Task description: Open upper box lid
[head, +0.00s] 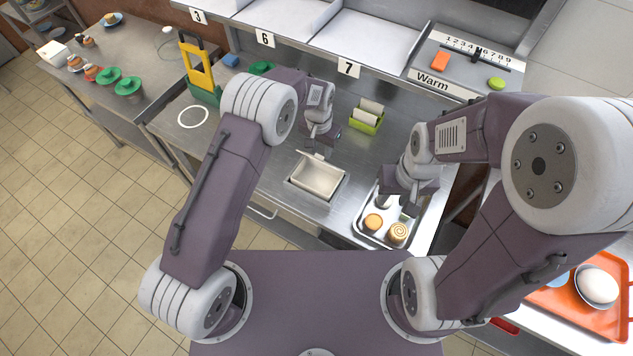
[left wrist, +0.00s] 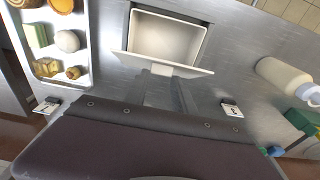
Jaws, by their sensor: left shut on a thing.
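A small beige box (head: 317,180) set into the steel counter is open at the top, with its empty inside in plain view. Its pale lid (head: 333,165) stands raised along the box's far edge. In the left wrist view the box (left wrist: 167,38) and the lid (left wrist: 140,65) with its small tab also show. My left gripper (head: 319,150) is at the lid's middle, shut on it; its fingers are small and partly hidden. My right gripper (head: 397,203) is over the metal tray, away from the box; its fingers are too unclear to read.
The metal tray (head: 367,240) right of the box holds pastries (head: 398,234). A green holder (head: 366,121) stands behind. A pale bottle (left wrist: 285,78) lies across the left wrist view's right side. A yellow-handled green item (head: 197,70) stands at the back left. Bare counter lies left of the box.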

